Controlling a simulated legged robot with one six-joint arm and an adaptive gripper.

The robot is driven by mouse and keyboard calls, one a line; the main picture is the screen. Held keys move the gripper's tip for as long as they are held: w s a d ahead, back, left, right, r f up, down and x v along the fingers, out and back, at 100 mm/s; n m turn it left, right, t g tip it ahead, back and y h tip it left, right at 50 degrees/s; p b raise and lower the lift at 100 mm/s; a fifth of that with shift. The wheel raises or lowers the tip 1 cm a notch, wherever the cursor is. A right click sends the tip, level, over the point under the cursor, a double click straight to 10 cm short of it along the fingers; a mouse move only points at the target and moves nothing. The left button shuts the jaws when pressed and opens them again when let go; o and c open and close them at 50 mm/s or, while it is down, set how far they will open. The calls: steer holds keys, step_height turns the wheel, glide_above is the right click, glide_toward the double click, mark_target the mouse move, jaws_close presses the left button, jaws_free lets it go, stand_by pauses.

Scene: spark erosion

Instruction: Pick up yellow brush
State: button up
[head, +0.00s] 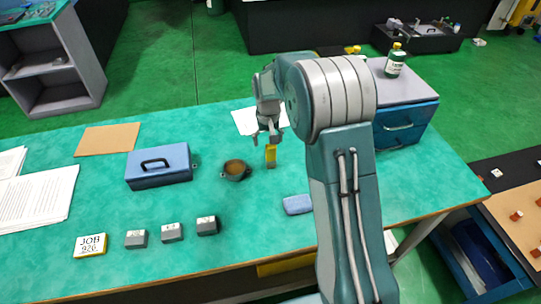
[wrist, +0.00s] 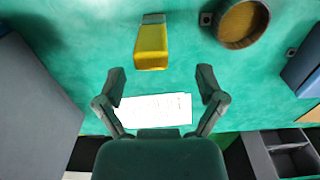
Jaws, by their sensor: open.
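The yellow brush (head: 271,154) stands or lies on the green tabletop, with a yellow upper part and a grey end. In the wrist view the brush (wrist: 151,46) is ahead of my gripper, near the top middle. My gripper (head: 269,136) is above the table close to the brush, pointing down. In the wrist view my gripper (wrist: 160,75) has its two fingers spread wide, with nothing between them but the table and a white paper farther down. The brush lies beyond the fingertips and does not appear to be touched.
A round dark cup (head: 236,170) with brown contents sits just left of the brush. A blue box with a handle (head: 160,167) is farther left. A blue chest (head: 407,127) stands right, partly behind my arm. A small blue object (head: 297,204) and grey blocks (head: 172,233) lie nearer.

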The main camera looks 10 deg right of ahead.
mark_target(271, 152)
steer(key=f, duration=0.5)
steer(key=shift+d+f, duration=0.25)
steer(key=shift+d, duration=0.15)
jaws_close()
